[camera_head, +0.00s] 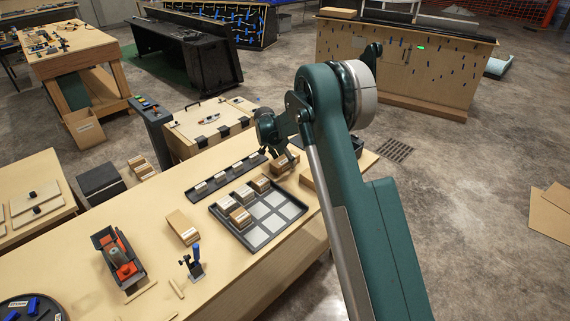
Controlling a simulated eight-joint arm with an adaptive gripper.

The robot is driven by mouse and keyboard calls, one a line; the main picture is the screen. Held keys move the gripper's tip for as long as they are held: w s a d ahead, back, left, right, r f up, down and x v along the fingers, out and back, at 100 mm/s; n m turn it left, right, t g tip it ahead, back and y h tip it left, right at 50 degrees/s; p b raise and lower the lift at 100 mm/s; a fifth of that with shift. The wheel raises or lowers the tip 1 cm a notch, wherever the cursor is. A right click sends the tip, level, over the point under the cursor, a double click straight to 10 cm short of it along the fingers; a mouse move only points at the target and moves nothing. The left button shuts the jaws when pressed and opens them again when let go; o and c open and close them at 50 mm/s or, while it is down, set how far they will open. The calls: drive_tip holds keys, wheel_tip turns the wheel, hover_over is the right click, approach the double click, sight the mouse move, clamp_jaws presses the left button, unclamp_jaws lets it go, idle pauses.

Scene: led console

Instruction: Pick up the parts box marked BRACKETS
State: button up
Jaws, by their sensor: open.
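Several small cardboard parts boxes with white labels are on the wooden bench. The lettering is too small to read, so I cannot tell which one is marked BRACKETS. One parts box (285,163) stands beyond the tray's far corner, right by my gripper (278,156). My gripper points down, open, with its fingers close to that box; I cannot tell whether they touch it. Other boxes stand in the compartments of a dark tray (258,246), including a front box (241,217) and a far box (261,184). Another box (183,227) lies on the bench left of the tray.
A dark rail with labels (226,176) lies behind the tray. A red and black tool (118,259) and a small blue-handled clamp (193,263) are on the near bench. A wooden case with black latches (210,125) stands behind. Several tray compartments are empty.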

sight(285, 158)
drive_tip(key=c, duration=1.1)
drive_tip(key=shift+o, duration=0.2)
drive_tip(key=shift+r, duration=5)
